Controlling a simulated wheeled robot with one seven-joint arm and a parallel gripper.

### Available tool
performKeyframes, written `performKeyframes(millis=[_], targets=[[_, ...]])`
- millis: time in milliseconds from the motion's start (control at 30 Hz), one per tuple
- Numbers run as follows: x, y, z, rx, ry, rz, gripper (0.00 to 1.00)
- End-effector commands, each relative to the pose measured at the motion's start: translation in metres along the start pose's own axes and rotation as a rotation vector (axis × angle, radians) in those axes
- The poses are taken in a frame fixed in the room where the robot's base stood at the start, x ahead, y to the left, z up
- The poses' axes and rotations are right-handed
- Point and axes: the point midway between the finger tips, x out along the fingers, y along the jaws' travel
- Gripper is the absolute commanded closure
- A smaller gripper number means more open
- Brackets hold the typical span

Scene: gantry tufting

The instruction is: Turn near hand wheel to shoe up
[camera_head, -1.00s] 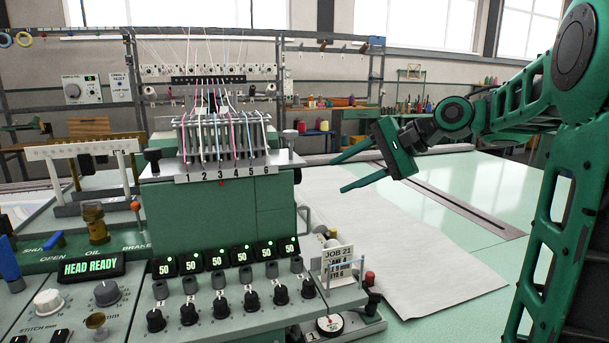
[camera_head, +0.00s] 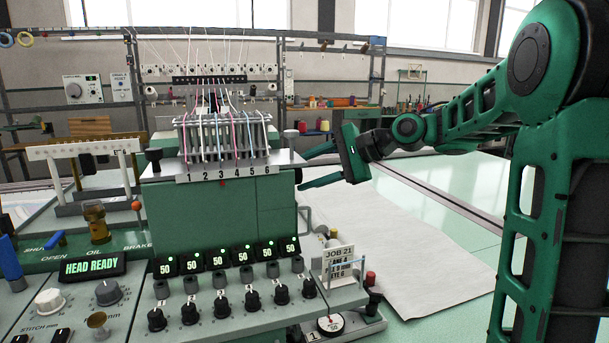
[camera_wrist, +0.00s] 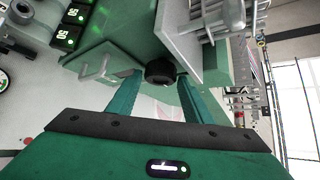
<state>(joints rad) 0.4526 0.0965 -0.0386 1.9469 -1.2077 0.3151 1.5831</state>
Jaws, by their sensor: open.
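A dark round knob (camera_wrist: 160,72), which looks like the near hand wheel, sticks out from the side of the green machine head (camera_head: 228,215). In the wrist view it sits between my two fingers, near their tips. My gripper (camera_head: 303,170) is open beside the right side of the head, with its fingers pointing left at it. It also shows in the wrist view (camera_wrist: 160,85). The head camera shows little of the knob. I cannot tell whether the fingers touch it. The shoe cannot be made out clearly.
A metal plate with numbered thread guides (camera_head: 222,172) tops the head. Below are a row of black knobs (camera_head: 218,305) and a JOB 21 card (camera_head: 339,265). White cloth (camera_head: 400,260) lies on the green table to the right. A metal bracket (camera_wrist: 100,68) is close to one finger.

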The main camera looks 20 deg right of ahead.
Motion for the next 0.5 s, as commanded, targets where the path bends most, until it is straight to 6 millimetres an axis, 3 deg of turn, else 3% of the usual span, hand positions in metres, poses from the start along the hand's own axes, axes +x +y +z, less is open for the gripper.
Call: performKeyframes(millis=[400,500], targets=[[0.0077,0.0,0.0001,-0.001,0.001,0.0,0.54],[0.0076,0.0001,0.0,-0.001,0.001,0.0,0.78]])
